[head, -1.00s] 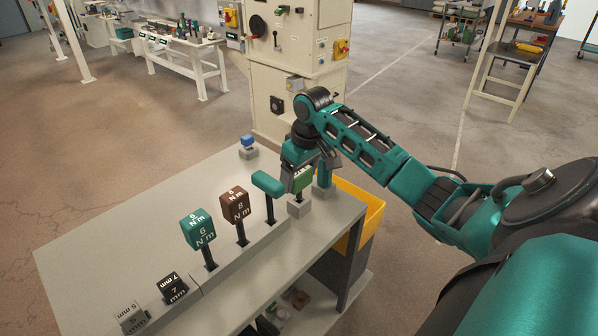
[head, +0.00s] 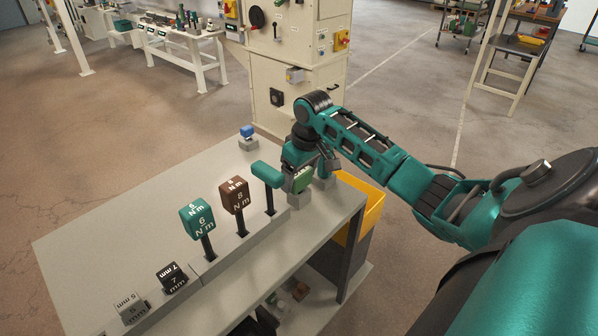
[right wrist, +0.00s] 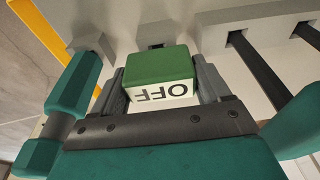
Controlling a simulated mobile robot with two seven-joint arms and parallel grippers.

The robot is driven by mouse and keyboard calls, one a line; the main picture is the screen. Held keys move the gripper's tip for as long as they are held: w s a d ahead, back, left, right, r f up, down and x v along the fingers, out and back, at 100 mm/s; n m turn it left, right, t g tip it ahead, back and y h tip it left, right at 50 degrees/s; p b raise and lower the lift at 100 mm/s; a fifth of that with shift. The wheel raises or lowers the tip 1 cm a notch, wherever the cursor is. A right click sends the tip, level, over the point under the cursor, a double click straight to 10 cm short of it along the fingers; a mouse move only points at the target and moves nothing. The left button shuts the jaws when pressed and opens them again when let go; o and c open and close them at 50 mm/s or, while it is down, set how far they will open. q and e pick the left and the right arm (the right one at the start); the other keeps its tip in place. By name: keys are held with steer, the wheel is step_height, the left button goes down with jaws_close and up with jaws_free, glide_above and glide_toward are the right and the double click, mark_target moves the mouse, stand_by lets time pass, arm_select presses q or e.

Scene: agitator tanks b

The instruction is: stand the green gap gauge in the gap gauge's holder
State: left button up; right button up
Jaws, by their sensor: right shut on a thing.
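The green gap gauge (head: 303,180) is a green block with a white face, lettered upside down in the right wrist view (right wrist: 160,72). My right gripper (head: 298,168) is shut on it, with a grey finger on either side in the right wrist view (right wrist: 165,90). A small grey block with a dark slot, seemingly the gauge's holder (head: 299,201), is right under the gauge; it also shows in the right wrist view (right wrist: 150,30). The gauge's lower end is hidden, so I cannot tell how deep it sits. My left gripper is not in view.
A teal-handled tool (head: 267,174) stands close left of the gauge, with brown (head: 235,193) and teal (head: 197,217) blocks on stems beyond. Another teal tool (right wrist: 75,95) stands close on the other side. A yellow bin (head: 372,205) is beside the bench.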

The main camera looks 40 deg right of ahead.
steer(key=shift+f, duration=0.65)
steer(key=o, duration=1.6)
steer(key=s+r, duration=0.1)
steer(key=r, duration=0.7)
steer(key=s+r, duration=0.1)
steer(key=r, duration=0.3)
steer(key=shift+s+d+r+p, duration=0.1)
steer(key=shift+s+r+p, duration=0.2)
steer(key=shift+r+p, duration=0.1)
steer(key=shift+f, duration=0.1)
